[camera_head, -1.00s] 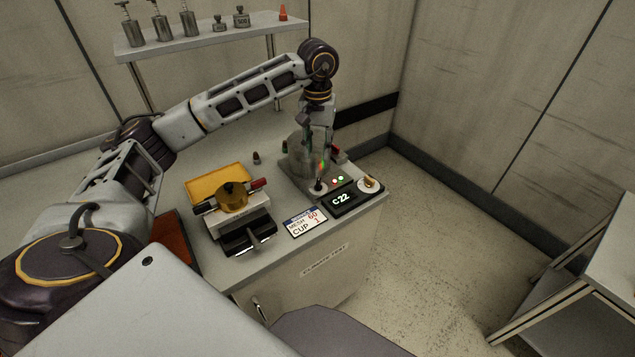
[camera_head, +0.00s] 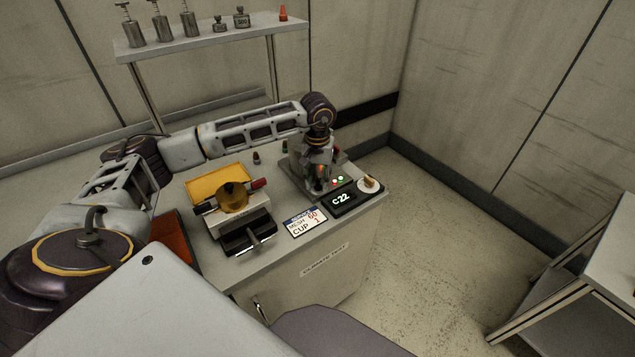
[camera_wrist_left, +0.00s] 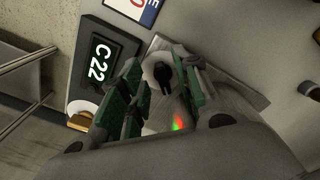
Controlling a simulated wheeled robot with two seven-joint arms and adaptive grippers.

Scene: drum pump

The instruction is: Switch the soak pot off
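The soak pot (camera_head: 297,158) is a grey metal cylinder on a grey base at the right end of the bench, partly hidden behind my left arm. In the left wrist view, a black knob (camera_wrist_left: 166,76) on a pale round dial sits on the front of its base. My left gripper (camera_head: 318,186) points down over the base. In the wrist view its green-padded fingers (camera_wrist_left: 160,92) are apart, one on each side of the knob, with gaps visible. A red-green light (camera_wrist_left: 178,124) glows near the knob. My right gripper is out of view.
A label card (camera_head: 304,221), a device with a brass dome (camera_head: 233,197) and a yellow tray (camera_head: 217,182) lie left.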

